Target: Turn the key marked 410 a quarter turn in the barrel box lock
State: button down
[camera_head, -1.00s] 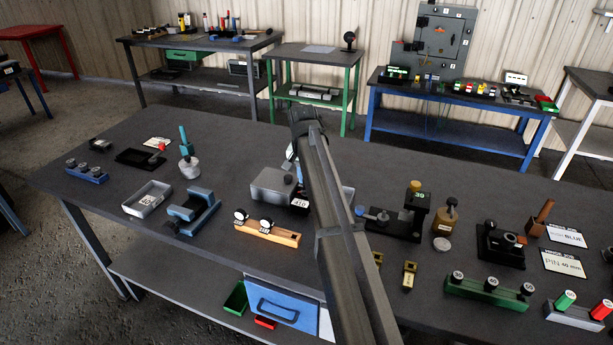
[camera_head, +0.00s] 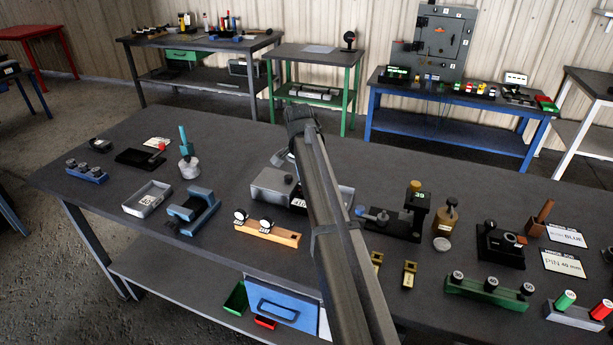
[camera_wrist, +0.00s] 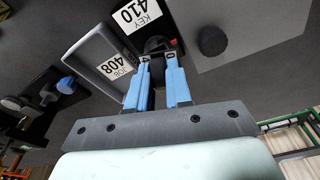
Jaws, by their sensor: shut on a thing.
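My gripper (camera_wrist: 158,75) is shut on a dark key (camera_wrist: 158,72), held between its two blue fingers in the wrist view. Small white marks show at the fingertips; the key's own number is not readable. A dark round part (camera_wrist: 156,44) lies just beyond the tips; I cannot tell how far the key sits in it. Beside it is a grey box (camera_wrist: 245,22) with a black round knob (camera_wrist: 212,40). A white label (camera_wrist: 139,14) reads KEY 410. In the head view the box (camera_head: 266,196) stands mid-bench, and my arm hides the fingertips and key.
A grey tray (camera_wrist: 84,57) with a label reading 408 lies close by the fingers. A black fixture with a blue handle (camera_head: 372,214) stands right of the arm. A wooden block with gauges (camera_head: 268,234) is in front of the box. Bare bench lies behind the box.

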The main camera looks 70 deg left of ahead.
jog(key=c, duration=1)
grip_release()
jog(key=shift+o, duration=0.2)
notch_tip(320, 180, up, 14)
jog(key=s, duration=0.1)
jog(key=shift+s+d+f, duration=0.15)
jog(key=shift+s+d, duration=0.25)
jog(key=shift+d, duration=0.05)
